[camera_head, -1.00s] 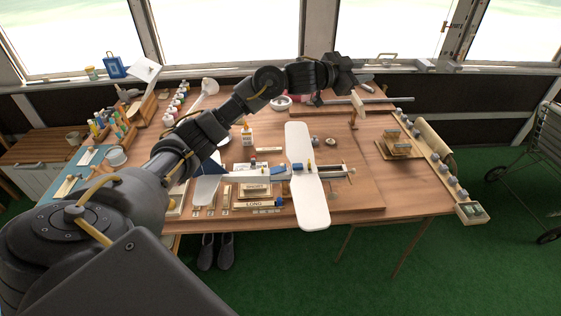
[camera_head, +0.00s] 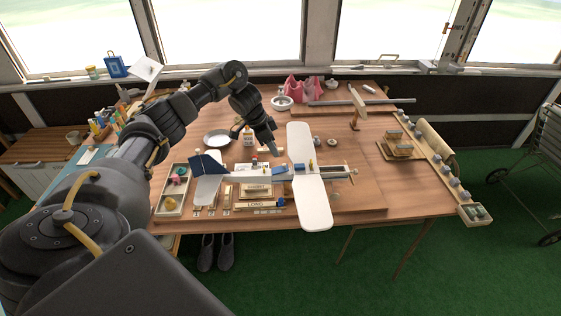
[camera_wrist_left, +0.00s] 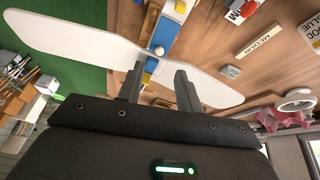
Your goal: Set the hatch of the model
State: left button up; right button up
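The model airplane (camera_head: 312,205) lies on the worktable with its long white wing running front to back and its tail at the left. Its fuselage has blue sections (camera_head: 283,170) beside the wing and an open frame nose at the right. Small yellow pieces stand near the wing's middle. I cannot tell which part is the hatch. My left gripper (camera_head: 273,150) points down just left of the wing, above the fuselage. My right gripper is not in view.
A glue bottle (camera_head: 248,136) stands behind the fuselage, close to my left arm. A parts tray (camera_head: 171,205) and labelled blocks (camera_head: 262,206) lie at the front left. The table's right front is clear.

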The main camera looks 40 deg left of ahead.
aim_at(281, 169)
pick_arm(q)
jog(key=x, duration=0.7)
jog(key=shift+f, duration=0.1)
jog(key=shift+c, duration=0.4)
